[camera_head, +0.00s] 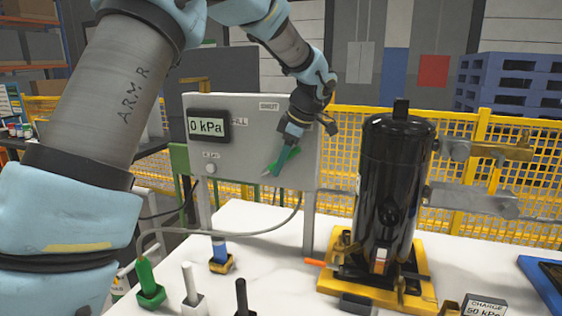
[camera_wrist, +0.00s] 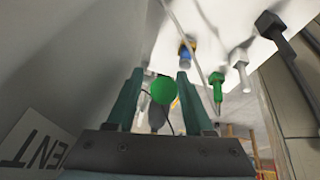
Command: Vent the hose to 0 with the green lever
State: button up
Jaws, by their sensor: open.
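A grey panel (camera_head: 250,112) stands behind the white table, and its display (camera_head: 209,125) reads 0 kPa. My gripper (camera_head: 272,172) is at the panel's lower right, pointing down and left in the head view. In the wrist view my gripper (camera_wrist: 160,75) is open, with a round green knob (camera_wrist: 163,90) showing between its two teal fingers. The knob appears to be the green lever's end; its shaft is mostly hidden. I cannot tell whether the fingers touch it. A VENT label (camera_wrist: 35,143) shows upside down beside the gripper. A grey hose (camera_head: 262,232) curves below the panel.
A black cylinder (camera_head: 394,180) stands on a yellow base (camera_head: 420,290) on the white table. Green (camera_head: 147,276), white (camera_head: 190,281), blue (camera_head: 220,248) and black (camera_head: 241,294) upright pieces stand at the front left. A yellow mesh fence (camera_head: 470,205) is behind.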

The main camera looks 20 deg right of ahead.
jog(key=shift+c, duration=0.2)
grip_shut()
dwell(1.1)
